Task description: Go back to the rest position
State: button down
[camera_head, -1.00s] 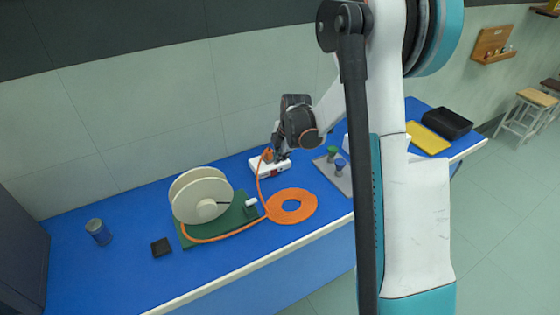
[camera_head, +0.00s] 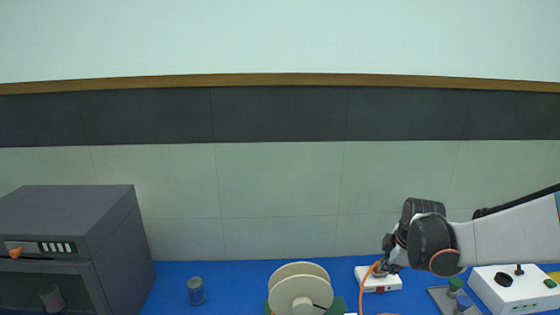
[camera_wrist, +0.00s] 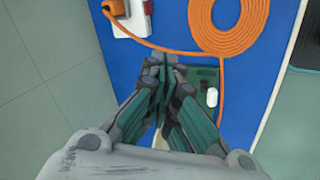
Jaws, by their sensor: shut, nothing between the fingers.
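My gripper (camera_wrist: 165,65) is shut and empty in the wrist view, over the blue bench beside the green board (camera_wrist: 207,78). In the head view my gripper (camera_head: 382,268) shows at the white socket box (camera_head: 385,284); whether they touch I cannot tell. In the wrist view the socket box (camera_wrist: 136,22) lies apart from the fingertips, with an orange plug (camera_wrist: 116,7) at it. An orange cable (camera_wrist: 165,46) runs from the plug past the fingertips.
A coil of orange cable (camera_wrist: 198,15) lies on the blue bench (camera_head: 235,280). A cream reel (camera_head: 300,290) stands left of my gripper. A white device (camera_head: 490,287) stands at right.

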jog(key=s+a+r+m+t+b, duration=0.1)
jog(key=s+a+m, duration=0.2)
jog(key=s+m, duration=0.2)
jog(key=s+a+r+m+b, duration=0.2)
jog(key=s+a+m, duration=0.2)
jog(key=s, duration=0.8)
jog(key=s+a+r+m+t+b, duration=0.1)
jog(key=s+a+m, duration=0.3)
jog(key=s, duration=0.5)
jog(key=shift+r+m+t+b, duration=0.3)
jog(key=shift+m+b, duration=0.15)
jog(key=shift+m, duration=0.35)
